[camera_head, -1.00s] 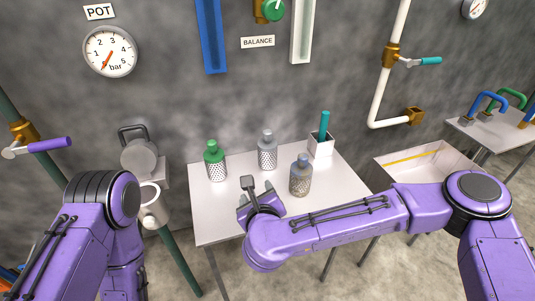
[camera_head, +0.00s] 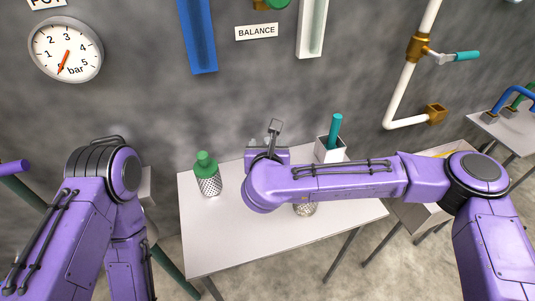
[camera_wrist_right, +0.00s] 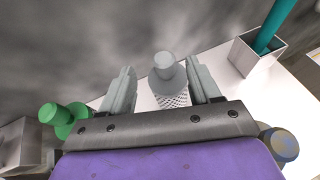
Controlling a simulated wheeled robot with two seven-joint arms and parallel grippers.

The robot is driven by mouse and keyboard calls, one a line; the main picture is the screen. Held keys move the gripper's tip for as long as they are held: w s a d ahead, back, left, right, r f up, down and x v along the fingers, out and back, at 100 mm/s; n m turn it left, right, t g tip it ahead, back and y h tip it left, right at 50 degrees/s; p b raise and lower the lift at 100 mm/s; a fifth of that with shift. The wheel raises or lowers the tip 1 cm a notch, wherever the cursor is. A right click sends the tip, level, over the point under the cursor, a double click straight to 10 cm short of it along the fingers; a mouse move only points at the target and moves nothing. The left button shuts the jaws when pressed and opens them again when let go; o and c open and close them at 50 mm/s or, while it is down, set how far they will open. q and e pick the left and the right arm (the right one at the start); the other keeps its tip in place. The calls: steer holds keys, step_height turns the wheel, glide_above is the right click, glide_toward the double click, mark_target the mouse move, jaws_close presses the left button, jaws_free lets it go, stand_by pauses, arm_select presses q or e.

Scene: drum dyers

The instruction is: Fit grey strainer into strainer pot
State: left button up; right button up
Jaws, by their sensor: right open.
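The grey strainer (camera_wrist_right: 171,78), with a solid grey top and perforated lower body, stands on the white table between the fingers of my right gripper (camera_wrist_right: 160,72). The gripper is open, one finger on each side, with small gaps showing. In the head view my right gripper (camera_head: 264,145) is at the table's back edge, and my wrist mostly hides the grey strainer. My left gripper is out of view. I cannot make out the strainer pot for certain; my left arm covers the area left of the table.
The green strainer (camera_head: 207,178) stands at the table's left. The blue-topped strainer (camera_wrist_right: 285,143) is at lower right in the wrist view, mostly behind my arm in the head view. A white box (camera_head: 327,152) with a teal handle stands back right. The table's (camera_head: 235,240) front is clear.

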mark_target(269, 138)
steer(key=shift+x, duration=1)
steer(key=p+x, duration=0.1)
steer(key=x, duration=0.2)
steer(key=p+x, duration=0.1)
steer(key=x, duration=0.2)
steer(key=shift+s+d+f+p, duration=0.15)
steer(key=shift+d+f+p, duration=0.05)
steer(key=shift+f+p, duration=0.1)
jaws_close()
